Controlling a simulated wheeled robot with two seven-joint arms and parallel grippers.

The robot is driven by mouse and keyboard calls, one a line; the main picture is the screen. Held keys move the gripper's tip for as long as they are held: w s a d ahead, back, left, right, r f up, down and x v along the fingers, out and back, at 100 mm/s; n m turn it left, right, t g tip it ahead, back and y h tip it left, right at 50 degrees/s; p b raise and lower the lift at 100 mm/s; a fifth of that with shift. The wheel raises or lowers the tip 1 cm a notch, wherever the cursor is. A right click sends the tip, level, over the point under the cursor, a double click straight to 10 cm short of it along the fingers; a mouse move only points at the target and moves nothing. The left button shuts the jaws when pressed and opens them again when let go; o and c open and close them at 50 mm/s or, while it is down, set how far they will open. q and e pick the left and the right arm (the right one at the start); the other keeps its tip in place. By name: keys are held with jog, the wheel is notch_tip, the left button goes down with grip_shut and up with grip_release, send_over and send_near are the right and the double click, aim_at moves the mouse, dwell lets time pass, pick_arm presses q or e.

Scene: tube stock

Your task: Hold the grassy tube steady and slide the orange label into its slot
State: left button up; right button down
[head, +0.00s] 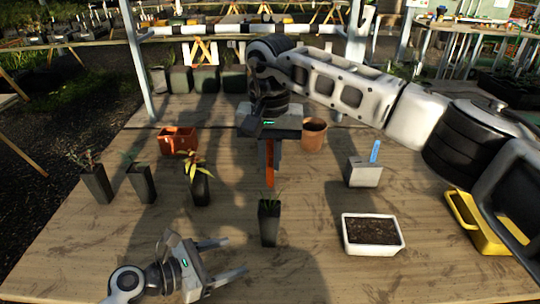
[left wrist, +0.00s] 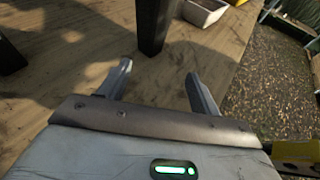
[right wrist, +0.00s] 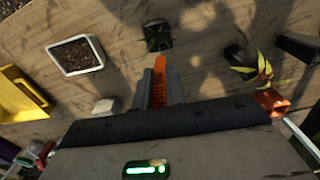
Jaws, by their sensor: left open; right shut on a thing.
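The grassy tube (head: 268,224) is a dark, narrow pot with thin green leaves, standing upright at the middle of the table. It also shows in the right wrist view (right wrist: 158,42) and ahead of the fingers in the left wrist view (left wrist: 152,28). My right gripper (head: 269,160) is shut on the orange label (head: 270,177), which points down above and behind the tube, apart from it; the label also shows in the right wrist view (right wrist: 160,82). My left gripper (head: 234,257) is open and empty, low, left of the tube and short of it. The slot cannot be made out.
Several dark plant tubes stand to the left, the nearest with yellow-red leaves (head: 199,188). A terracotta box (head: 178,141) and round pot (head: 314,136) are behind. Right are a grey block (head: 362,174) with a blue label (head: 375,150), a white soil tray (head: 373,250) and a yellow tray (head: 480,232).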

aim_at(265, 234)
pick_arm(q)
jog(key=shift+w+d+r+n, duration=0.15)
jog(key=shift+w+r, duration=0.05)
jog(key=shift+w, duration=0.4)
jog(key=shift+w+d+r+n, duration=0.15)
jog(key=shift+w, duration=0.45)
jog(key=shift+w+d, duration=0.2)
jog(key=shift+x, duration=4.75)
jog(key=c, duration=0.5)
